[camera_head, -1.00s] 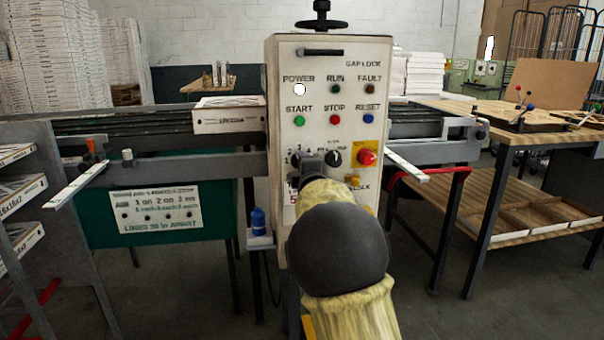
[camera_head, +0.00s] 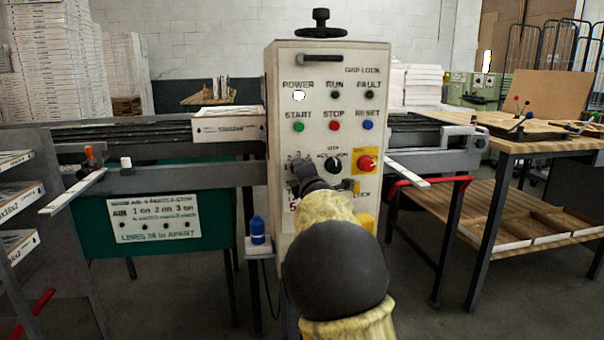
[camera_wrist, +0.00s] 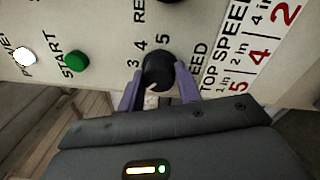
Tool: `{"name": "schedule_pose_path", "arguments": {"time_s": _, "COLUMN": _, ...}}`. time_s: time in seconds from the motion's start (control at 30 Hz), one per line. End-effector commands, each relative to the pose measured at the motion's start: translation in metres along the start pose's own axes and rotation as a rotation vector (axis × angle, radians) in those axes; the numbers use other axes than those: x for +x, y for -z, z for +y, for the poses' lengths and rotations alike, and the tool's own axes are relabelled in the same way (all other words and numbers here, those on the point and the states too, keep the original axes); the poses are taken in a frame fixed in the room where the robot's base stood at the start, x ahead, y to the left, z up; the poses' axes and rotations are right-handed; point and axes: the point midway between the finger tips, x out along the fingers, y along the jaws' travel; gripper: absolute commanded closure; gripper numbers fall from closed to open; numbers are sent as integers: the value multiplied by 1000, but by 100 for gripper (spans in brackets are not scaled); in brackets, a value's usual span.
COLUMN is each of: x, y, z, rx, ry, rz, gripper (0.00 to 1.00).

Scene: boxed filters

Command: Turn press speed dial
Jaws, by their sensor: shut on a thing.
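The press control panel (camera_head: 310,75) is a pale upright box in the middle of the head view. The speed dial (camera_wrist: 158,70) is a round black knob with a pale pointer mark, and the numbers 3, 4 and 5 show around it in the wrist view. My gripper (camera_wrist: 158,92) has its purple fingers on both sides of the knob, shut on it. In the head view my gripper (camera_head: 304,176) is at the panel's lower left and mostly covers the dial.
Close by are a black key switch (camera_head: 334,163) and a red stop knob (camera_head: 366,163) on yellow. The green start button (camera_wrist: 76,62) lies left of the dial in the wrist view. A blue bottle (camera_head: 257,230) stands on a small shelf. A wooden table (camera_head: 520,145) is at right.

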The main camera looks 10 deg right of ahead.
Motion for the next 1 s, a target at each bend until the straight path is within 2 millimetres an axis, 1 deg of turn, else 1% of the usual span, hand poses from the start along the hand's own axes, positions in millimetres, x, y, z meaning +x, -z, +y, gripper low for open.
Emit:
{"name": "schedule_pose_path", "arguments": {"time_s": 0.03, "x": 0, "y": 2, "z": -2, "rx": 0, "ry": 5, "rz": 3, "gripper": 64}}
{"name": "schedule_pose_path", "arguments": {"time_s": 0.13, "x": 0, "y": 2, "z": -2, "rx": 0, "ry": 4, "rz": 3, "gripper": 44}}
{"name": "schedule_pose_path", "arguments": {"time_s": 0.43, "x": 0, "y": 1, "z": -1, "rx": 1, "ry": 1, "rz": 1, "gripper": 44}}
{"name": "schedule_pose_path", "arguments": {"time_s": 0.57, "x": -6, "y": 1, "z": 0, "rx": 2, "ry": 0, "rz": 1, "gripper": 44}}
{"name": "schedule_pose_path", "arguments": {"time_s": 0.67, "x": -15, "y": 0, "z": 0, "rx": 3, "ry": 1, "rz": 0, "gripper": 44}}
{"name": "schedule_pose_path", "arguments": {"time_s": 0.77, "x": -29, "y": 1, "z": 0, "rx": 4, "ry": 1, "rz": 1, "gripper": 44}}
{"name": "schedule_pose_path", "arguments": {"time_s": 1.0, "x": -69, "y": 1, "z": 1, "rx": 5, "ry": 0, "rz": 2, "gripper": 44}}
